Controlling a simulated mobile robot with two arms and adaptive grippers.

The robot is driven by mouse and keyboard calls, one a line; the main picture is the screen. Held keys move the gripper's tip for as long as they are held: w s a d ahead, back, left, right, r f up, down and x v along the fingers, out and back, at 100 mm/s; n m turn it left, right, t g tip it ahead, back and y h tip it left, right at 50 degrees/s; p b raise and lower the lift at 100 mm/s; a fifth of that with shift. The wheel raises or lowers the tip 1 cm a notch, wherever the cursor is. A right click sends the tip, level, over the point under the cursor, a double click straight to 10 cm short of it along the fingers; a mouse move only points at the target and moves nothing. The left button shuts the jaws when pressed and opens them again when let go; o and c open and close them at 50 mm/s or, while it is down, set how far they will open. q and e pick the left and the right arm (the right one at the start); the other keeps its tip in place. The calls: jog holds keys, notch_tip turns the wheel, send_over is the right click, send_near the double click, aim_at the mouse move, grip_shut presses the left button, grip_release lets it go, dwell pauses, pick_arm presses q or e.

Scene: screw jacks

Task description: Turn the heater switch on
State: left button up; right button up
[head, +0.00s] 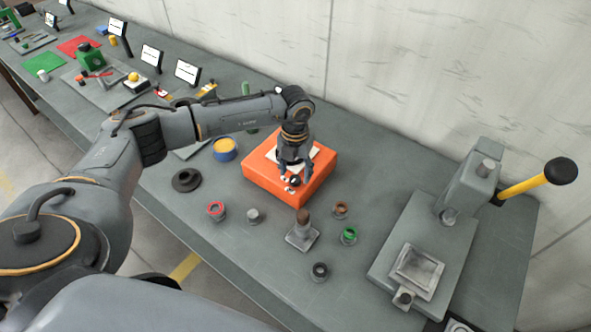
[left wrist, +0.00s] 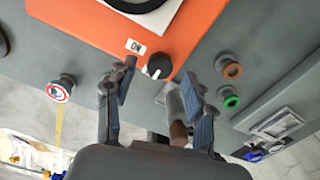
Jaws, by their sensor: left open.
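The heater is an orange box (head: 262,178) on the grey bench, with a white plate (head: 312,150) on top, partly hidden by my arm. Its switch is a black round knob with a white mark (left wrist: 158,66), beside a small white "ON" label (left wrist: 135,46) in the left wrist view. In the head view the knob (head: 294,181) is small at the box's near corner. My left gripper (head: 293,172) points down over that corner, open and empty. In the left wrist view its fingers (left wrist: 158,74) stand either side of the knob; contact cannot be told. My right gripper is not in view.
In front of the heater stand a red-ringed knob (head: 215,210), a brown-topped post on a square base (head: 302,237), a green-topped knob (head: 348,235) and other small parts. A press with a yellow lever (head: 524,187) stands right. A wall bounds the back.

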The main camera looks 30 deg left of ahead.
pick_arm(q)
jog(key=shift+f, duration=0.75)
jog(key=shift+s+f, duration=0.1)
jog(key=shift+f, duration=0.2)
jog(key=c, duration=0.3)
grip_shut()
jog(key=shift+f+m+b, duration=0.1)
jog(key=shift+m+b, duration=0.6)
jog(key=shift+b, duration=0.05)
jog(key=m+b, duration=1.1)
jog(key=b, duration=0.1)
jog(key=shift+f+b, duration=0.1)
jog(key=shift+b, duration=0.2)
jog(key=m+b, duration=0.2)
jog(key=shift+m, duration=0.4)
jog(key=shift+r+m+b, duration=0.25)
jog(key=shift+m+b, duration=0.8)
jog(key=shift+m, duration=0.35)
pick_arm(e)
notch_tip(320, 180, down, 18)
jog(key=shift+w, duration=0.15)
